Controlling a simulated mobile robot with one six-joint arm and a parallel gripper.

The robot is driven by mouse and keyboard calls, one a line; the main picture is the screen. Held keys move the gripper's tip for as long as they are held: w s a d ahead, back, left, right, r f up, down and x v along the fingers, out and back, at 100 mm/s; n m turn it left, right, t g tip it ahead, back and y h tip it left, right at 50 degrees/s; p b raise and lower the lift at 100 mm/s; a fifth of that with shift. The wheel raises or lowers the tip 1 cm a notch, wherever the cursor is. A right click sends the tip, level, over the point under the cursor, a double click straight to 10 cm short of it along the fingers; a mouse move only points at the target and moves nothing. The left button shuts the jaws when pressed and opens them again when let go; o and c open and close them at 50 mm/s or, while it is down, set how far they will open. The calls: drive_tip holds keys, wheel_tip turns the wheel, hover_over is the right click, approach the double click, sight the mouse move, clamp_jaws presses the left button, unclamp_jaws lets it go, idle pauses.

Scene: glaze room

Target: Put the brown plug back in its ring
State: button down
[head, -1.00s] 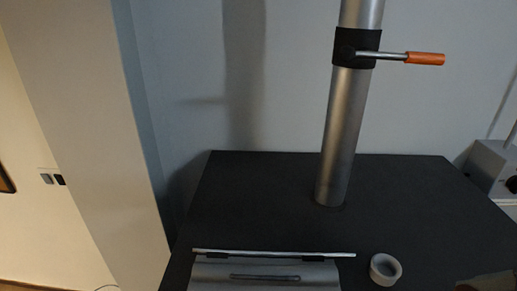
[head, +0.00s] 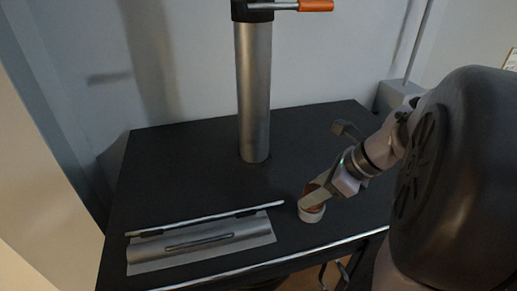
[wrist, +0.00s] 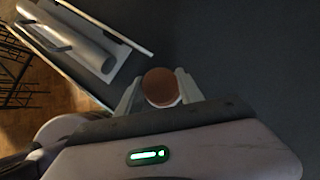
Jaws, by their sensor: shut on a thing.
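The brown plug (wrist: 161,84) is between the two fingers of my gripper (wrist: 160,90) in the wrist view, with its round brown face showing. In the head view a small part of the plug (head: 311,187) shows at the fingers, right at the pale grey ring (head: 311,213). My gripper (head: 318,195) is shut on the plug and reaches down from the right. A pale rim shows under the plug in the wrist view. I cannot tell how deep the plug sits in the ring, as the fingers hide part of it.
A metal tray-like holder (head: 200,242) lies left of the ring on the dark table (head: 190,180). A metal post (head: 254,95) with an orange-tipped lever (head: 316,6) stands behind. The table's front edge is close to the ring. Table left of the post is clear.

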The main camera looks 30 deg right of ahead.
drive_tip(key=shift+f, duration=0.3)
drive_tip(key=c, duration=0.8)
unclamp_jaws()
drive_tip(key=shift+o, duration=0.2)
drive_tip(key=shift+r, duration=0.3)
drive_tip(key=p+v, duration=0.1)
drive_tip(key=v, duration=1.1)
